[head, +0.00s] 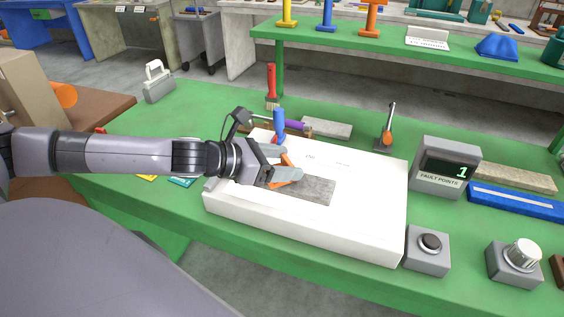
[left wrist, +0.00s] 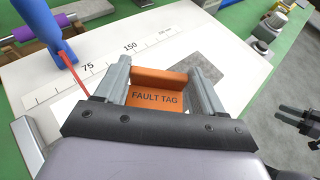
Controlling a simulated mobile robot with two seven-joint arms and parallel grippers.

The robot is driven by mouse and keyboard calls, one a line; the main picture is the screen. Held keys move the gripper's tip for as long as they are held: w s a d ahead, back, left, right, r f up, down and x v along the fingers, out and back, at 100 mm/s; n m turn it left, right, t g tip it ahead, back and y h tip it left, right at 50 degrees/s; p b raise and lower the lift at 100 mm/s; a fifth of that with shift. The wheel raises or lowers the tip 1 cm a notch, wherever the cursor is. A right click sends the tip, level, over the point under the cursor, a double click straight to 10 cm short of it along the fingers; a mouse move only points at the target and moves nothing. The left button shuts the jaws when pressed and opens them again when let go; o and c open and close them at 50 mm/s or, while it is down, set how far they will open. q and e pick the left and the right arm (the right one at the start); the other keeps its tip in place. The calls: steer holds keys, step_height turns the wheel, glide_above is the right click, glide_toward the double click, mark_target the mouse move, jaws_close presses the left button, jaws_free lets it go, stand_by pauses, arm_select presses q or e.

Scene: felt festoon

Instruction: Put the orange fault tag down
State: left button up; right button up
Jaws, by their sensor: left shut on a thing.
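The orange fault tag (left wrist: 157,97) is between the fingers of my left gripper (left wrist: 163,82) in the left wrist view, with its lettering facing the camera. In the head view my left gripper (head: 286,175) is over the white block (head: 310,230), beside a dark grey patch (head: 318,188) on its top. The tag (head: 286,159) shows there only in part, behind and below the fingers. I cannot tell whether it touches the block. A dark pronged shape (left wrist: 298,122) at the right edge of the left wrist view may be my right gripper; its jaws are unclear.
A blue post (head: 278,124) stands at the block's far edge, close to my gripper.

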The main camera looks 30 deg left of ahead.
arm_select(q)
steer(key=o, duration=1)
steer(key=shift+f, duration=0.15)
steer(key=shift+r, duration=0.2)
steer(key=shift+s+a+r, duration=0.1)
steer(key=shift+s+a, duration=0.25)
steer(key=shift+s, duration=0.1)
steer(key=b+v, duration=0.4)
steer(key=v, duration=0.5)
steer(key=shift+s+a+r, duration=0.1)
steer(key=shift+s, duration=0.15)
steer(key=shift+s+a+r+b, duration=0.25)
steer(key=shift+s+r+b, duration=0.1)
steer(key=shift+s+b, duration=0.2)
